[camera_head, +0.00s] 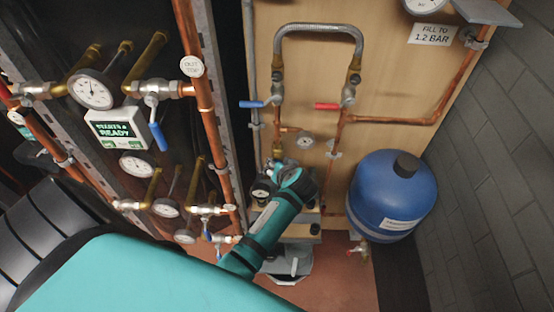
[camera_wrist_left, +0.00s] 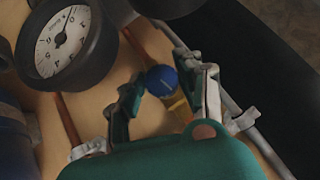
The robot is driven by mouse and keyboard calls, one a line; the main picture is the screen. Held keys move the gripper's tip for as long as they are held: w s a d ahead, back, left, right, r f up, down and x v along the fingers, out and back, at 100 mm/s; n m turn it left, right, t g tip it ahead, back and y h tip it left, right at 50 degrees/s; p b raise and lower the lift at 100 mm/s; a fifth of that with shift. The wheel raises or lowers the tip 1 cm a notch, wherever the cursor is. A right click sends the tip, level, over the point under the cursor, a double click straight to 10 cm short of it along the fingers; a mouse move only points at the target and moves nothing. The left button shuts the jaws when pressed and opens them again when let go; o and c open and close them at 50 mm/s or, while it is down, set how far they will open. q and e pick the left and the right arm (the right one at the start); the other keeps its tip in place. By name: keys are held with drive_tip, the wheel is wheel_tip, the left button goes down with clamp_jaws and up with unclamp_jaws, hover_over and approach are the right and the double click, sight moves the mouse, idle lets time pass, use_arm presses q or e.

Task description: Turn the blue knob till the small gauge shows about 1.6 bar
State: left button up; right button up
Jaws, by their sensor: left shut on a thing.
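The blue knob (camera_wrist_left: 161,80) shows in the left wrist view as a round cap with a pale line, on a brass fitting. My left gripper (camera_wrist_left: 170,82) is shut on it, with one finger on each side. In the head view my left gripper (camera_head: 287,170) is at the pipework on the wooden board, and its own wrist hides the knob. My right gripper is not in view.
A blue tank (camera_head: 390,190) stands to the right of the gripper. A braided hose loop (camera_head: 318,30) with blue (camera_head: 252,104) and red (camera_head: 327,106) lever handles is above. Copper pipes and several gauges crowd the left.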

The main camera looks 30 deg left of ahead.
use_arm(q)
drive_tip(key=shift+w+d+m+g+y+b, duration=0.15)
drive_tip(key=shift+m+g+y+b, duration=0.25)
drive_tip(key=shift+m+y+b, duration=0.7)
drive_tip(key=shift+y+p, duration=0.3)
drive_tip(key=o, duration=1.1)
drive_tip(key=shift+o, duration=0.2)
drive_tip(key=shift+n, duration=0.3)
